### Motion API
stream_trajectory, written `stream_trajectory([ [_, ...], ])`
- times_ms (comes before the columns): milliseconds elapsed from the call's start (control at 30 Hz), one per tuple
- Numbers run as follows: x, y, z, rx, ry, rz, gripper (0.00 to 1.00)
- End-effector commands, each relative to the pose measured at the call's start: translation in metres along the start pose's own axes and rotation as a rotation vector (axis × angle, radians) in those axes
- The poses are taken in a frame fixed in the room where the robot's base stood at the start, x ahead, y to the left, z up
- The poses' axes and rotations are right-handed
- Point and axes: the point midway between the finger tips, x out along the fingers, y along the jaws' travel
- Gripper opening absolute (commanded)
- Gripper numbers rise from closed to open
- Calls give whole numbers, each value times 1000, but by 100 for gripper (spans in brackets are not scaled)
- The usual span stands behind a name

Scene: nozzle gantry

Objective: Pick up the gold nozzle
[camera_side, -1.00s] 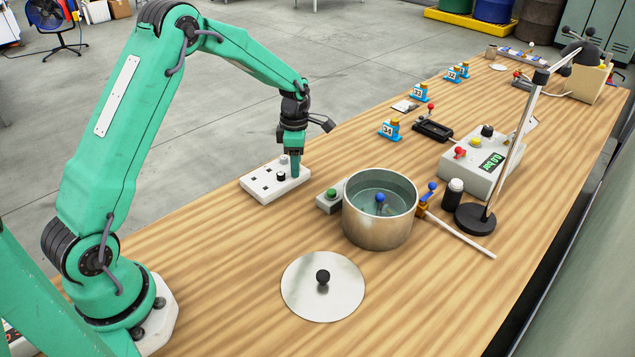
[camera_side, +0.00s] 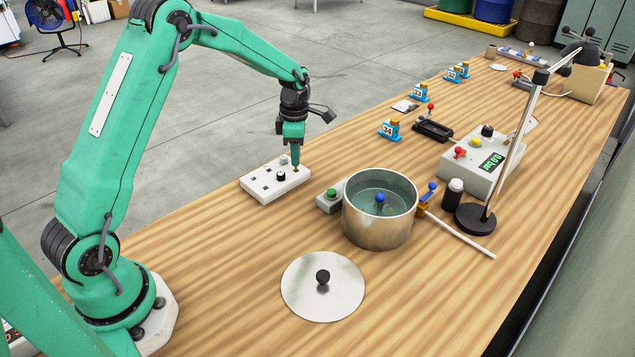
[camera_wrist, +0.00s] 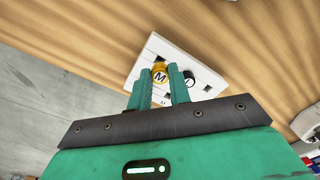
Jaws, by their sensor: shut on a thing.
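In the side view my gripper (camera_side: 295,164) is over the right end of the white nozzle block (camera_side: 262,191), shut on the gold nozzle. Only a small gold-brown bit shows below the fingertips there. I cannot tell for sure whether the nozzle's lower end is clear of its hole. A black nozzle (camera_side: 281,177) stands in the block just left of my gripper, and it also shows in the wrist view (camera_wrist: 189,78).
A green-button box (camera_side: 330,201) and a metal pot (camera_side: 378,225) of liquid stand to the right. A round lid (camera_side: 323,299) lies in front. The table left of the lid is clear.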

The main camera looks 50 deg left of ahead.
Motion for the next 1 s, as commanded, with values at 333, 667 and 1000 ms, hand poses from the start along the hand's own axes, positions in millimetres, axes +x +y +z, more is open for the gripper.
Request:
stream_trajectory([
  [333, -42, -40, 19, 4, -1, 3, 0],
  [667, -72, -87, 41, 3, 1, 4, 0],
  [1000, -84, -106, 50, 0, 3, 3, 0],
])
